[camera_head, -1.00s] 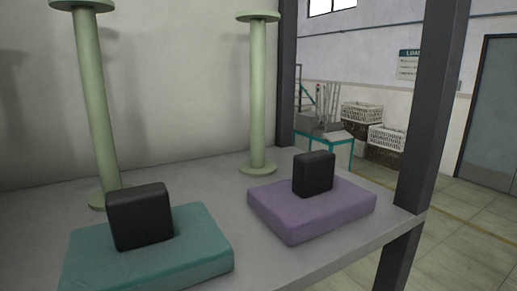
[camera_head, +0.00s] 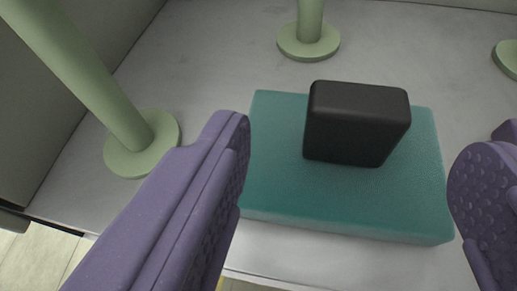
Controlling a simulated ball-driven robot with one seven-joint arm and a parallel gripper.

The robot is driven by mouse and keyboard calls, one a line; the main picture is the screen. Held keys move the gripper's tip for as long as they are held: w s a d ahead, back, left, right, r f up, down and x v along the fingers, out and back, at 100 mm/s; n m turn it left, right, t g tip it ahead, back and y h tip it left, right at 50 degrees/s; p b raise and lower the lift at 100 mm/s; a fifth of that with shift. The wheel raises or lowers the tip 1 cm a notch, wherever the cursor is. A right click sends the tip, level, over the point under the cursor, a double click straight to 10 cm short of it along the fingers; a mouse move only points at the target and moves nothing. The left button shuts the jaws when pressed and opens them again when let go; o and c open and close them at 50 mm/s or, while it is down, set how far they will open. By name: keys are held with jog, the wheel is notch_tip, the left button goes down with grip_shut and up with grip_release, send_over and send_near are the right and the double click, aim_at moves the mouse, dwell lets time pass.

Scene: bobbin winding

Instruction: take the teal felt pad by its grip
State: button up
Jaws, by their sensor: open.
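The teal felt pad (camera_head: 275,180) lies flat on the grey shelf. Its grip, a black upright block (camera_head: 356,124), stands on the pad's top, toward the back. My gripper (camera_head: 358,165) is open, with one purple finger at the left and one at the right edge. The block shows in the gap between the fingers, beyond them and apart from both. The left finger covers part of the shelf and overlaps the pad's left edge in the picture.
A green bobbin (camera_head: 142,145) stands left of the pad. Another green bobbin (camera_head: 308,40) stands behind it, and a green base (camera_head: 507,58) shows at the right edge. The grey shelf (camera_head: 215,60) is bare between them. Its front edge runs below the pad, with floor beyond.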

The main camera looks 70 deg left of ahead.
aim_at(353, 92)
jog(key=x, duration=0.4)
jog(key=b+x, duration=0.1)
jog(key=x, duration=0.3)
jog(key=shift+w+d, duration=0.15)
jog(key=shift+w, duration=0.15)
jog(key=shift+s+r, duration=0.1)
jog(key=shift+s, duration=0.05)
jog(key=c, duration=1.1)
